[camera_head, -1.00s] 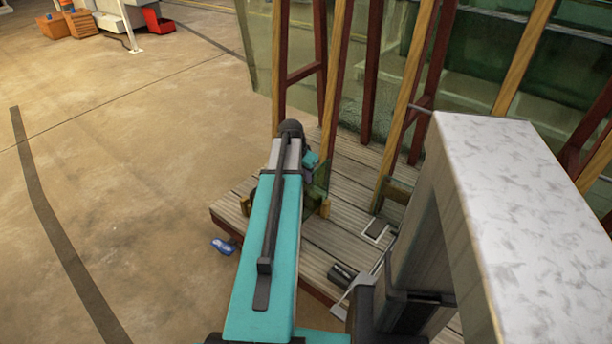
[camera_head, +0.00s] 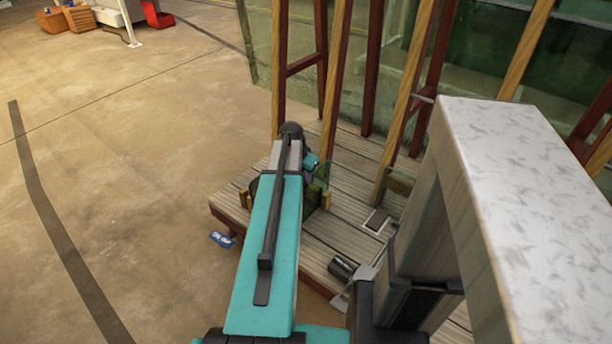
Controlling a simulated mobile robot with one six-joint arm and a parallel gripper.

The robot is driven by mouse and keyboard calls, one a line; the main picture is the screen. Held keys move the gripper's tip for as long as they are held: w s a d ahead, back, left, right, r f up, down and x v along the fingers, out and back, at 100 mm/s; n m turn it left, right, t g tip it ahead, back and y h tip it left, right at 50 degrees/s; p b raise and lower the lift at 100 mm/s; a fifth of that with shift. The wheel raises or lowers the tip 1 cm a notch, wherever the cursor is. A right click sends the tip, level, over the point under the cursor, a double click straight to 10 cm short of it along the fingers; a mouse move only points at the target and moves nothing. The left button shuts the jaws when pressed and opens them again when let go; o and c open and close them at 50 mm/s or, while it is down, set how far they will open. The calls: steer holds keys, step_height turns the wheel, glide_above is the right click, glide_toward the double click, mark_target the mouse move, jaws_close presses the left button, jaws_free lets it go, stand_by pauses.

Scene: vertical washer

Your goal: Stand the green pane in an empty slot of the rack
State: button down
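A small translucent green pane (camera_head: 322,173) shows just right of my arm's far end, partly hidden by the arm. Below it is a dark green piece (camera_head: 313,195); I cannot tell whether it is part of the same pane. Short yellow wooden end pieces, one on the left (camera_head: 245,198) and one on the right (camera_head: 326,201), show on either side of my arm, and look like parts of a low rack. Its slots are hidden behind the arm. My gripper is hidden by my arm, so its fingers and any contact with the pane do not show.
A plank platform (camera_head: 350,225) lies under the arm. Tall wooden frames (camera_head: 335,75) with large glass sheets (camera_head: 380,110) stand behind and right. A dark cylinder (camera_head: 342,268) lies on the platform. A blue item (camera_head: 222,240) is by its left edge.

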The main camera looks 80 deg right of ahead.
steer(key=shift+f, duration=0.35)
steer(key=c, duration=2)
jaws_free()
steer(key=shift+o, duration=0.5)
steer(key=shift+f, duration=0.15)
steer(key=v, duration=1.4)
steer(key=shift+p, duration=0.4)
